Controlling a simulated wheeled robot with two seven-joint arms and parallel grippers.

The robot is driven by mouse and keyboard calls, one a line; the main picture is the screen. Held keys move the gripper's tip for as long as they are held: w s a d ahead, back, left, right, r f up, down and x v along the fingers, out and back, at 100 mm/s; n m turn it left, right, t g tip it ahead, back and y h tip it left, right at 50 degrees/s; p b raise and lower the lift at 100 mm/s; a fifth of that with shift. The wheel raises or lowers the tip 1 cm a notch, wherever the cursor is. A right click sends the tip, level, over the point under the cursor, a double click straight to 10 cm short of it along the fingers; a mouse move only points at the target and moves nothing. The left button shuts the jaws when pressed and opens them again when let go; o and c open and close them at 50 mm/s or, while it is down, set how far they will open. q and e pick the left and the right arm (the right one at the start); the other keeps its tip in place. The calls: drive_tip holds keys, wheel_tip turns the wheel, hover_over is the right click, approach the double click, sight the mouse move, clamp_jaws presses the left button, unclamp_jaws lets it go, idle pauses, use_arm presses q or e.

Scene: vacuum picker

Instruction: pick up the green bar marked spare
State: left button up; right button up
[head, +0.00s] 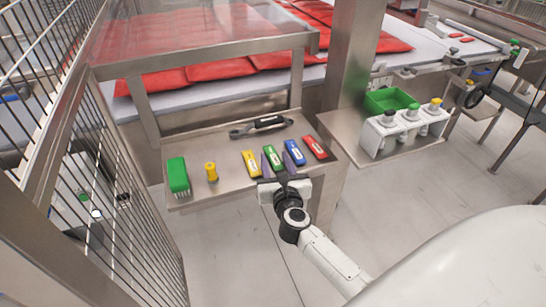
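A green bar (273,156) with a white label lies on the metal shelf (222,187), between a yellow bar (251,163) and a blue bar (294,152). A red bar (315,147) lies at the right end of the row. The lettering on the labels is too small to read. My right gripper (278,162) reaches in from the front over the shelf. Its two fingers are apart, one to each side of the green bar's near part. I cannot tell whether they touch it. My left gripper is not in view.
A green brush (178,176) and a yellow-topped piece (211,171) stand at the shelf's left. A dark-handled tool (262,125) lies behind the bars. A wire fence (110,170) borders the left. A white holder (404,132) and green bin (390,100) stand right, beyond a metal post (350,60).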

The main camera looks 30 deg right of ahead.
drive_tip(key=c, duration=0.9)
drive_tip(key=shift+r, duration=0.1)
drive_tip(key=shift+c, duration=0.2)
